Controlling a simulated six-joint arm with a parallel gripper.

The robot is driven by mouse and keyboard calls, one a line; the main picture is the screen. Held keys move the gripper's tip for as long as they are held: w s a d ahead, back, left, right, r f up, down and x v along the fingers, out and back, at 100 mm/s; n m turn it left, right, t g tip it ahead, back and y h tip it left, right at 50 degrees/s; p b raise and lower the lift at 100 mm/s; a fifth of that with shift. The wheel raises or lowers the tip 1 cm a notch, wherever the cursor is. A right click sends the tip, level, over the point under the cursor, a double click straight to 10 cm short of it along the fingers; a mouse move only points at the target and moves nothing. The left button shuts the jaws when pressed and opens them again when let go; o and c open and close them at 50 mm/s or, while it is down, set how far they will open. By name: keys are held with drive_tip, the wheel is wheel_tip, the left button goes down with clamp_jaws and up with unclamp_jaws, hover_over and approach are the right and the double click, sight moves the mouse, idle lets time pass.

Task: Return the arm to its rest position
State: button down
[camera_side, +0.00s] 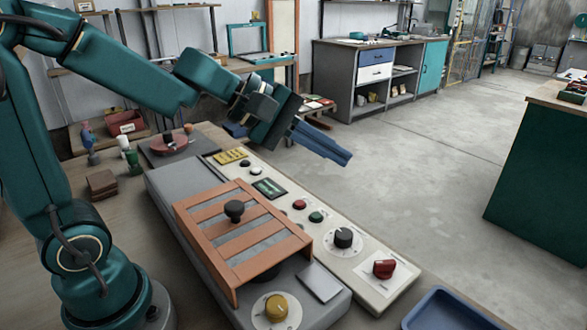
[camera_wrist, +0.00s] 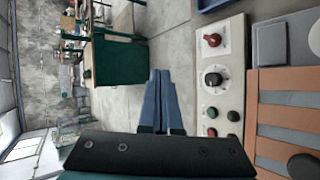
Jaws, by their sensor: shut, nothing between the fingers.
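My gripper (camera_side: 322,145) is shut and empty, its blue fingers together. In the side view it hangs in the air beyond the control panel (camera_side: 327,237), pointing right and slightly down. In the wrist view my gripper (camera_wrist: 160,80) shows as two blue fingers side by side over the grey floor, left of the panel (camera_wrist: 222,75). The fingers touch nothing that I can see.
An orange slatted cover (camera_side: 215,205) with a black knob sits on the grey machine. The panel carries a black dial (camera_side: 343,238) and a red knob (camera_side: 384,268). A blue tray (camera_side: 445,312) is at the bottom right. A green cabinet (camera_side: 540,190) stands right; open floor lies between.

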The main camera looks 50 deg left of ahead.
drive_tip(key=s+d+m+g, duration=0.2)
drive_tip(key=s+d+m, duration=0.2)
drive_tip(key=s+m, duration=0.65)
drive_tip(key=s+a+f+m+y, duration=0.1)
drive_tip(key=s+a+y, duration=0.1)
drive_tip(key=s+a+f+m+g+y, duration=0.1)
drive_tip(key=s+a+f+y, duration=0.1)
drive_tip(key=a, duration=0.1)
drive_tip(key=s+a+f+m+y, duration=0.1)
drive_tip(key=s+a+y, duration=0.1)
drive_tip(key=s, duration=0.1)
drive_tip(key=shift+s+a+f+g, duration=0.1)
drive_tip(key=shift+a+f+g, duration=0.2)
drive_tip(key=shift+a+f, duration=0.1)
